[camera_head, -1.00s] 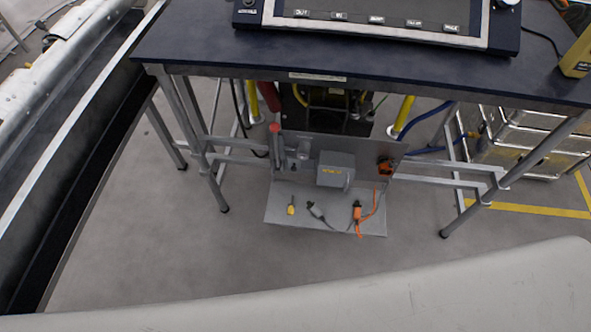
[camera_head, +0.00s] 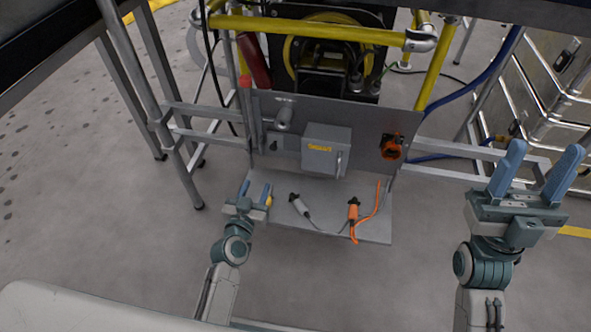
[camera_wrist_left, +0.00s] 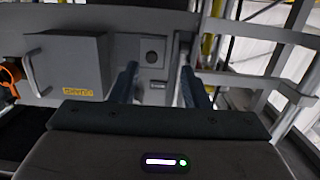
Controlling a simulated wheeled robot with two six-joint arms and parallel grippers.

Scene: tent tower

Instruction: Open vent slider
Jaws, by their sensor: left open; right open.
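I cannot identify a vent slider for certain. A grey panel (camera_head: 365,125) stands under the table. At its left are a red-topped upright bar (camera_head: 246,105), a grey cylinder (camera_head: 284,118) and a small dark fitting (camera_head: 274,144). A grey box (camera_head: 326,150) with a yellow label is mid-panel. My left gripper (camera_head: 255,189) is open and empty, low in front of the panel's left part. My right gripper (camera_head: 543,155) is open and empty at right.
An orange socket (camera_head: 391,147) is on the panel's right. A grey plug (camera_head: 299,204) and an orange plug (camera_head: 353,209) lie on the base plate (camera_head: 325,228). A yellow item (camera_head: 268,201) is partly hidden by my left gripper. Metal cases (camera_head: 560,90) and table legs (camera_head: 128,60) flank the panel.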

